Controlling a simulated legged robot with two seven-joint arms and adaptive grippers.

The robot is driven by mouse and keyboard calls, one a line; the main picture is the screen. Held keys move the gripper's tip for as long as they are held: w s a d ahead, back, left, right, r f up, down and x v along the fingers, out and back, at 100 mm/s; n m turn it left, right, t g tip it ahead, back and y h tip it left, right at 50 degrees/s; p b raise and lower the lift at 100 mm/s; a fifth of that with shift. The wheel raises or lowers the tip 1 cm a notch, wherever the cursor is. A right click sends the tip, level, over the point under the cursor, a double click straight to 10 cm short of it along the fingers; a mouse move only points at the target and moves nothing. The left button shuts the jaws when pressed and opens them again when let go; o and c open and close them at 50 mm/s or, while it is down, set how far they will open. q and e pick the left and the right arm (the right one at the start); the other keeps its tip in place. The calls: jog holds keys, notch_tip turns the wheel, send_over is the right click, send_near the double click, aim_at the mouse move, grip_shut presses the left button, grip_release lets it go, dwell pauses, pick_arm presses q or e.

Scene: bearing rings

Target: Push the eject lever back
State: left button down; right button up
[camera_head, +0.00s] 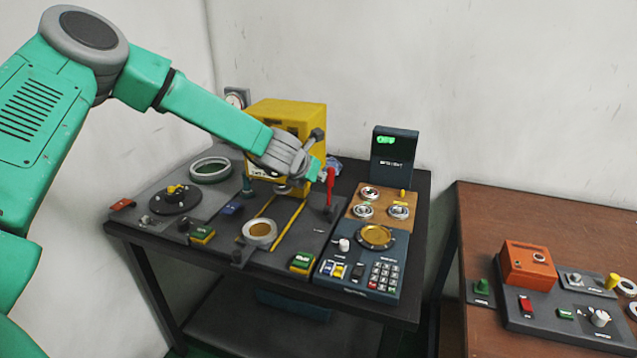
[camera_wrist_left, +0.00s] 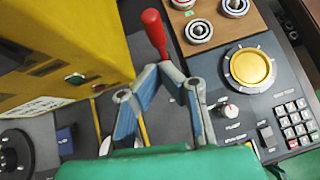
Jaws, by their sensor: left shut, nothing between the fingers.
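The eject lever appears to be the red-handled lever (camera_head: 331,182) standing near the right end of the dark panel, in front of the yellow press. Its red handle shows at the top of the left wrist view (camera_wrist_left: 154,32). My left gripper (camera_head: 321,175) is shut and empty, its fingertips close beside the handle, on its left in the head view. In the wrist view the fingertips (camera_wrist_left: 160,72) lie just below the handle. I cannot tell whether they touch it. The lever's lower part is partly hidden behind the fingers there. My right gripper is not in view.
The yellow press (camera_head: 290,115) stands close behind my left gripper. A metal ring (camera_head: 260,232) lies between yellow rails. A wooden board with bearings (camera_head: 370,193) and a keypad panel (camera_head: 384,276) are to the right. A brown table (camera_head: 560,220) stands farther right.

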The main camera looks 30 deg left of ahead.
pick_arm(q)
jog(key=s+r, duration=0.4)
jog(key=r, duration=0.2)
dwell(0.4)
jog(key=shift+s, duration=0.1)
